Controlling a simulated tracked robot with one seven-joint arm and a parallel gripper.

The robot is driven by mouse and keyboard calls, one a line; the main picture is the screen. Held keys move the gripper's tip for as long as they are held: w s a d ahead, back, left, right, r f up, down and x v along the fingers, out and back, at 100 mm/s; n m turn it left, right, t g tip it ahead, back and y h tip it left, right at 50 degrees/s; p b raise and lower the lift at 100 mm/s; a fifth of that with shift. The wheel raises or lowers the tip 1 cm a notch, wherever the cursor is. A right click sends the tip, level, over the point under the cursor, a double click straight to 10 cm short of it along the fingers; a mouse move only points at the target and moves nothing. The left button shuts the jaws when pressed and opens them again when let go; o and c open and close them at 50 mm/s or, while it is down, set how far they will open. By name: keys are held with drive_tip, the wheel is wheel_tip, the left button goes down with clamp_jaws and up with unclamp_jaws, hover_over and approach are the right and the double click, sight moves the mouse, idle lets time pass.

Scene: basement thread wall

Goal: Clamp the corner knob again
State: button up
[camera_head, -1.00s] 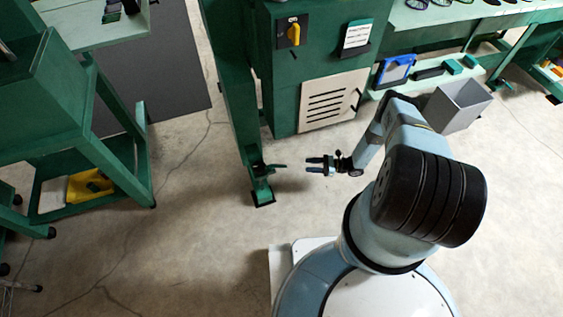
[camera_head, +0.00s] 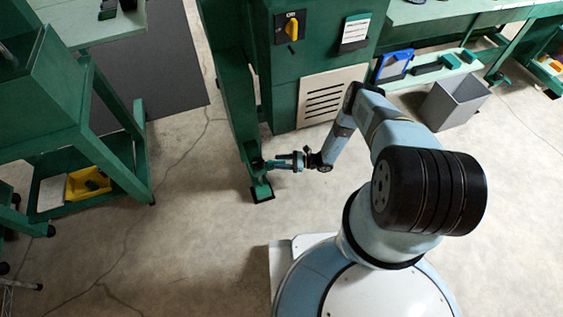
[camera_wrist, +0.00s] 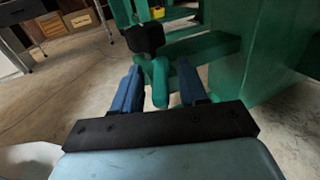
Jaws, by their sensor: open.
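The corner knob shows in the wrist view as a black hub (camera_wrist: 145,38) with a short green lever (camera_wrist: 160,82) pointing toward me. It sits low on the green post (camera_head: 232,100), near the post's foot. My gripper (camera_wrist: 160,68) is open, with one blue finger on each side of the green lever. Gaps show between the lever and both fingers. The black hub lies beyond the fingertips. In the head view my gripper (camera_head: 277,163) reaches the post from the right, and its fingertips hide much of the knob.
A green cabinet (camera_head: 325,60) with a yellow switch and a vented panel stands behind the post. A grey bin (camera_head: 455,102) stands at the right. A green trolley (camera_head: 110,160) with a yellow tray stands at the left. The floor in front is clear.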

drive_tip(key=shift+c, duration=0.2)
clamp_jaws()
idle(0.5)
